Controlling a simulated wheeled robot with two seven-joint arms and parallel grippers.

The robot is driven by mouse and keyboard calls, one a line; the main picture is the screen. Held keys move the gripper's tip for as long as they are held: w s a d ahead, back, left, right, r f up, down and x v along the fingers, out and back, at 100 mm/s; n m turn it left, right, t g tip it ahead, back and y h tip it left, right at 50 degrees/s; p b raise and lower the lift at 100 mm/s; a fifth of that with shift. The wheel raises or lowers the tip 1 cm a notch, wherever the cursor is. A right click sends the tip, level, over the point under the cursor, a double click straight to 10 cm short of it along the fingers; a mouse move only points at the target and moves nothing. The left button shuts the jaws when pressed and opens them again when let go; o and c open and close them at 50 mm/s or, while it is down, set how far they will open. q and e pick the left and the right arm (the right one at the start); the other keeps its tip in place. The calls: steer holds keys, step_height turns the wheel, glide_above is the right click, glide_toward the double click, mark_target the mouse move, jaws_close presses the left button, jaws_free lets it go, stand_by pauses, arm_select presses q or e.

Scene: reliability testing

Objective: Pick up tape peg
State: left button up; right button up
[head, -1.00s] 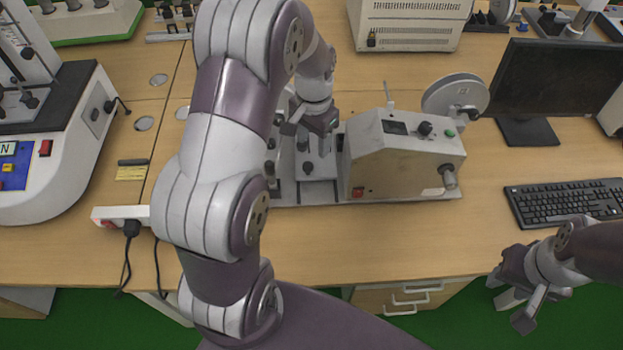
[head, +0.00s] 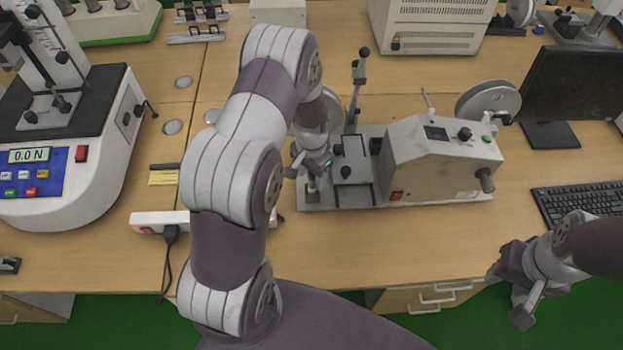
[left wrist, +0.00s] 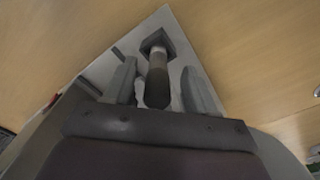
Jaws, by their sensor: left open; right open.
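A dark grey peg (left wrist: 158,78) with a wider, angular end stands on a pale plate in the left wrist view. It looks like the tape peg. My left gripper (left wrist: 160,66) is open, with one finger on each side of the peg; contact cannot be told. In the head view my left gripper (head: 312,172) is over the left end of the tape machine's base plate (head: 420,199), and its arm partly hides that end. A short post (head: 312,190) shows just below it. My right gripper (head: 508,292) is open and empty at the right, off the table's front edge.
The beige machine housing (head: 440,165) stands right of the plate's posts. A force tester (head: 95,170) is at far left, a monitor (head: 572,95) and keyboard (head: 582,202) at right.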

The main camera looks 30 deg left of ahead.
arm_select(q)
steer(key=shift+d, duration=0.15)
steer(key=shift+c, duration=0.4)
jaws_close()
steer(key=shift+r, duration=0.15)
steer(key=shift+r, duration=0.35)
step_height(320, 180, up, 3)
steer(key=shift+w+f+b, duration=0.1)
steer(key=shift+f+b, duration=0.05)
steer(key=shift+b, duration=0.4)
steer(key=w+d+r+b, duration=0.2)
steer(key=w+d+r, duration=0.5)
steer(key=w+d, duration=0.1)
steer(key=shift+r, duration=0.25)
steer(key=shift+f, duration=0.1)
